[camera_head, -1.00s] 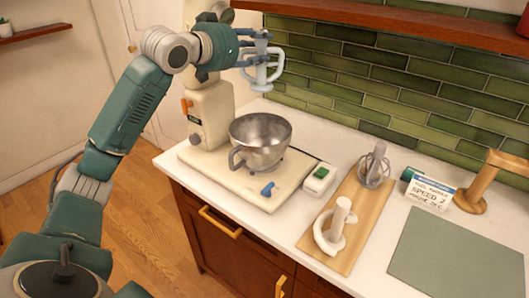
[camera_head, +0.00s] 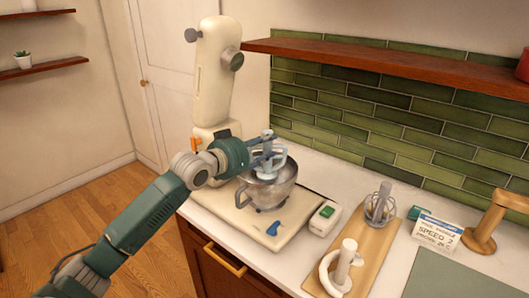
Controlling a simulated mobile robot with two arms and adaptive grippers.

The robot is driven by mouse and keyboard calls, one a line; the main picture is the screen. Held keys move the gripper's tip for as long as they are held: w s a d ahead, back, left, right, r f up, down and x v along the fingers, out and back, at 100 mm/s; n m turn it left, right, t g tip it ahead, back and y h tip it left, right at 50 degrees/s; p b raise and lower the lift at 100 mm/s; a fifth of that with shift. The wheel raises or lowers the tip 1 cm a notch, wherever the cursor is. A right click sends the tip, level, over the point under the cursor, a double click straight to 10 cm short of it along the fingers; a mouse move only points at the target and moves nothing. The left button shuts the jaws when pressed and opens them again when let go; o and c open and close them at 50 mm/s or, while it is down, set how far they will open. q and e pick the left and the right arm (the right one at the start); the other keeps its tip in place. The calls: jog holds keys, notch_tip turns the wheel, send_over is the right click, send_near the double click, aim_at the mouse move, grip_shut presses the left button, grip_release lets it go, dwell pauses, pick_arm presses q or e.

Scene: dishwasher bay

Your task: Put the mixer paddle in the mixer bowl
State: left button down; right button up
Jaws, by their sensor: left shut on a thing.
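The pale blue-white mixer paddle (camera_head: 269,160) is upright, its lower part at or just inside the mouth of the steel mixer bowl (camera_head: 273,190). My left gripper (camera_head: 264,148) is shut on the paddle's upper part, reaching in from the left above the bowl's rim. The bowl stands on the cream mixer base (camera_head: 240,213), with its handle towards the front left. I cannot tell whether the paddle touches the bowl. The right gripper is not in view.
The mixer's head (camera_head: 212,75) is tilted up behind the bowl. A white box with a green button (camera_head: 325,218), a card (camera_head: 436,232) and a wooden stand (camera_head: 489,222) are nearby.

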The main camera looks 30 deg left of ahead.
pick_arm(q)
notch_tip(320, 180, down, 2)
jog(key=shift+f, duration=0.25)
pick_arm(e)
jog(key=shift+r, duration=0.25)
